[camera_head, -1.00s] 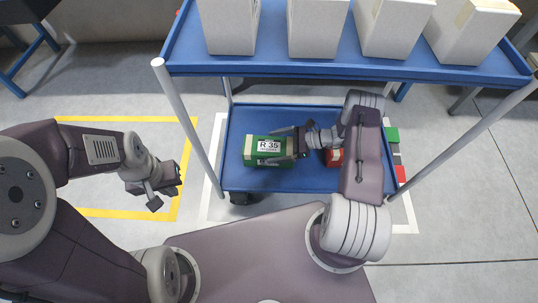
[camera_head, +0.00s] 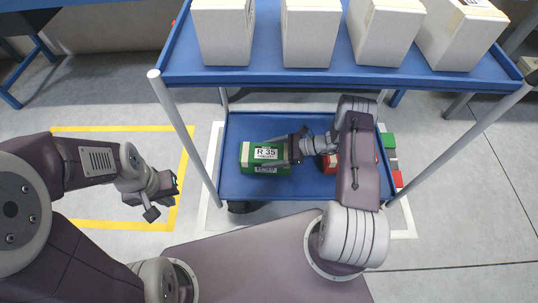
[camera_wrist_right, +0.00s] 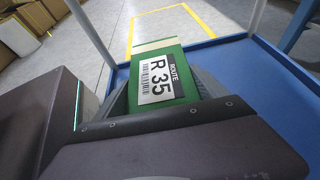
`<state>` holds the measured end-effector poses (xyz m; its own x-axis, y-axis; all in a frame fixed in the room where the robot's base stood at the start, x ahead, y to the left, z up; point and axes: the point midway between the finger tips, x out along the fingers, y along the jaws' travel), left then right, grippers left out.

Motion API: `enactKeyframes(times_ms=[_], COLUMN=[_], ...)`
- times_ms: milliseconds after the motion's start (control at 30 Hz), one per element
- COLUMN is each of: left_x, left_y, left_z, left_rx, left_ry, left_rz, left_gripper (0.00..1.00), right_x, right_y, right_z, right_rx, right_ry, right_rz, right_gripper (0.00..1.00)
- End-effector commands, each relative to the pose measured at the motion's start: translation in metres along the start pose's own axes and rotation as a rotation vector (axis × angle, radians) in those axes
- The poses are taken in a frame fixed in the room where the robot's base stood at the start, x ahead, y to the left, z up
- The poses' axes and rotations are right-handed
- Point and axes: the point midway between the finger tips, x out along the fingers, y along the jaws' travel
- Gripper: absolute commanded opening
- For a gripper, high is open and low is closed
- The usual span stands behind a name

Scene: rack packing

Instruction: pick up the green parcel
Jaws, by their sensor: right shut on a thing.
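The green parcel (camera_head: 249,157), a box with pale tape and a white "R 35" label, is on or just above the lower blue shelf; I cannot tell if its base touches. My right gripper (camera_head: 288,151) reaches it from the right and is shut on its sides. In the right wrist view the parcel (camera_wrist_right: 187,60) lies between the fingers, label facing up. The near end of the parcel is hidden by the gripper. My left gripper (camera_head: 163,198) is empty, with its fingers apart, over the floor left of the cart.
The lower shelf (camera_head: 240,125) has bare room behind the parcel. A red item (camera_head: 329,163) lies partly under my right arm. The upper blue shelf (camera_head: 330,76) holds several white boxes (camera_head: 311,35) above. A grey post (camera_head: 183,135) stands at the left of the cart.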

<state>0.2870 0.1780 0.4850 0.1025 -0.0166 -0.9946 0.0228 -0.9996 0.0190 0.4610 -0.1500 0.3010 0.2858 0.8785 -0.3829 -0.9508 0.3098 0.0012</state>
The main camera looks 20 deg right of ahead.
Motion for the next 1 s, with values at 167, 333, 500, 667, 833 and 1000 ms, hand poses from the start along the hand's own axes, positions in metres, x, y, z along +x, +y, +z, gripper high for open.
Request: enactKeyframes(times_ms=[167, 333, 500, 667, 833, 1000], left_x=[-0.030, -0.038, -0.048, -0.049, -0.050, -0.050], left_y=[0.001, 0.001, 0.001, 0.001, 0.001, 0.001], left_z=[-0.003, -0.004, -0.005, -0.005, -0.005, -0.005], left_rx=[0.000, 0.000, 0.000, 0.000, 0.000, 0.000], left_ry=[0.000, 0.000, 0.000, 0.000, 0.000, 0.000], left_rz=[0.000, 0.000, 0.000, 0.000, 0.000, 0.000], left_gripper=[0.00, 0.00, 0.00, 0.00, 0.00, 0.00], right_x=[-0.015, -0.048, -0.089, -0.115, -0.127, -0.129], right_y=[-0.001, -0.021, -0.044, -0.059, -0.066, -0.066], right_z=[0.036, 0.042, 0.051, 0.055, 0.058, 0.058], right_rx=[-0.002, -0.004, -0.004, -0.003, -0.001, 0.000], right_ry=[-0.002, -0.002, 0.000, -0.001, -0.002, -0.002], right_rz=[-0.001, -0.007, -0.005, -0.003, -0.001, 0.000], right_gripper=[0.12, 0.12, 0.12, 0.12, 0.12, 0.12])
